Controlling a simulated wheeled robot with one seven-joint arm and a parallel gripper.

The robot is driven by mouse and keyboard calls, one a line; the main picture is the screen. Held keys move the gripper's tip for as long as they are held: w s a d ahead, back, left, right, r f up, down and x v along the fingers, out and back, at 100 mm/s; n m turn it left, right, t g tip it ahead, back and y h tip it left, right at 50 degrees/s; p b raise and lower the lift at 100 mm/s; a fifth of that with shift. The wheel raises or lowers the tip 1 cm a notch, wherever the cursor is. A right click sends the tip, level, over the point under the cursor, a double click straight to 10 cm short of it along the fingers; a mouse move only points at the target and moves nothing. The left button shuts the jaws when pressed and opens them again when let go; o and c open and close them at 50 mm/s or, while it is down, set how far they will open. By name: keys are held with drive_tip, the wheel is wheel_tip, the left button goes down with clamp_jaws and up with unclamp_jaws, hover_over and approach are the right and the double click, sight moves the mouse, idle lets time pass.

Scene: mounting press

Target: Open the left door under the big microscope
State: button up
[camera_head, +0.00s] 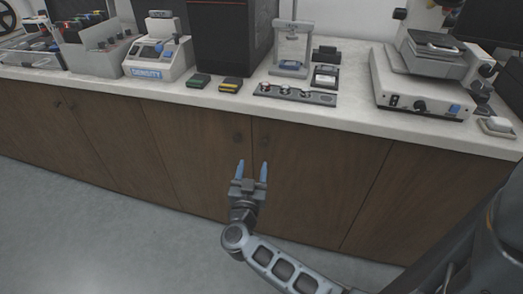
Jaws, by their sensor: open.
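The big microscope (425,75) is white and grey and stands on the counter at the right, partly cut off at the top. Below it, a slanting seam divides two brown wooden cabinet doors. My gripper (252,165) is in front of the cabinet, near the seam at that door's left edge. Its two blue-tipped fingers are apart with nothing between them, pointing up in the picture. I cannot tell how far they are from the wood.
The pale counter (345,112) overhangs the cabinet front. Another door (210,150) with a small dark knob (237,137) is left of my gripper. A panel with buttons (295,94) lies near the counter edge. The grey floor (90,225) at lower left is clear.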

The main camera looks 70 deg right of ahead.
sight(263, 145)
drive_tip(key=shift+w+d+f+m+g+b, duration=0.25)
drive_tip(key=shift+d+g, duration=0.3)
drive_tip(key=shift+d, duration=1.5)
drive_tip(key=shift+w+d+f+m+g+b, duration=0.25)
drive_tip(key=shift+d+g, duration=0.35)
drive_tip(key=shift+d, duration=1.45)
drive_tip(key=shift+w+d+f+m+g+b, duration=0.1)
drive_tip(key=shift+w+d+f+g, duration=0.3)
drive_tip(key=shift+d, duration=1.65)
drive_tip(key=shift+s, duration=0.15)
drive_tip(key=shift+c, duration=0.4)
clamp_jaws()
